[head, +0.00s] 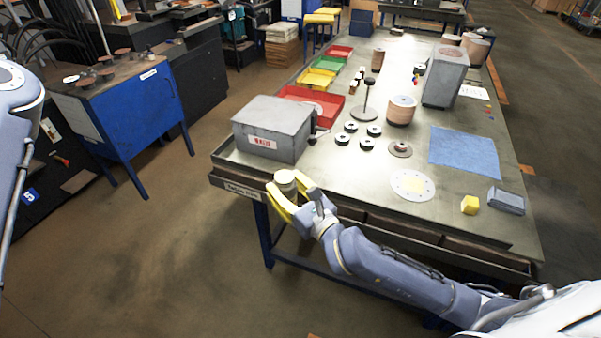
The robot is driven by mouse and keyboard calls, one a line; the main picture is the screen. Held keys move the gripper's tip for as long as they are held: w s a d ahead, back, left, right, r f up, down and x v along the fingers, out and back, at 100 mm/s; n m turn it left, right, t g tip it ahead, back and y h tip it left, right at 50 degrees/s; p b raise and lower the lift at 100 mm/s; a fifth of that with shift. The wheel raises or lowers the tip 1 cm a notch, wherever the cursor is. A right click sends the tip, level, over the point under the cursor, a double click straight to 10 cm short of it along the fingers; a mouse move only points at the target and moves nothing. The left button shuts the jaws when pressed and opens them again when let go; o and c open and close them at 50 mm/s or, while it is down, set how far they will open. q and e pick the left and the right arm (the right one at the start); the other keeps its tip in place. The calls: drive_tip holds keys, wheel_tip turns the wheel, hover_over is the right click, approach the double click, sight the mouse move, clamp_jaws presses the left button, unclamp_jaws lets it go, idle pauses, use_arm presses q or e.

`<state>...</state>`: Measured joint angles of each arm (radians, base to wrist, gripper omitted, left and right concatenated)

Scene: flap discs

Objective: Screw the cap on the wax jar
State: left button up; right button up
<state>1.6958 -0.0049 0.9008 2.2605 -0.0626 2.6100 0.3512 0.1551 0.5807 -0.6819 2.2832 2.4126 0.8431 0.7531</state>
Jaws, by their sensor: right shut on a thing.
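My right gripper (286,184) has yellow fingers and is shut on a small round tan-topped thing (286,177). It looks like the wax jar or its cap; I cannot tell which, or whether both are there together. The gripper is at the near left edge of the workbench (330,185), in front of the grey box. The fingers hide the lower part of the held thing, and I cannot tell whether it touches the bench. My left arm shows only in part at the left edge, and its gripper is out of view.
A grey box (268,125) stands just behind the right gripper. Several dark discs (367,143), a white disc (412,185), a blue cloth (463,150), a yellow block (470,204) and a small grey box (506,201) lie further right. Bare bench top lies between them.

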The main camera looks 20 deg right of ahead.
drive_tip(key=a+f+n+g+y, duration=0.2)
drive_tip(key=a+n+g+y, duration=0.1)
drive_tip(key=a, duration=0.5)
drive_tip(key=n+y, duration=0.1)
drive_tip(key=y, duration=0.1)
drive_tip(key=shift+s+f+y, duration=0.2)
drive_tip(key=shift+s+y, duration=0.1)
drive_tip(key=shift+y, duration=0.1)
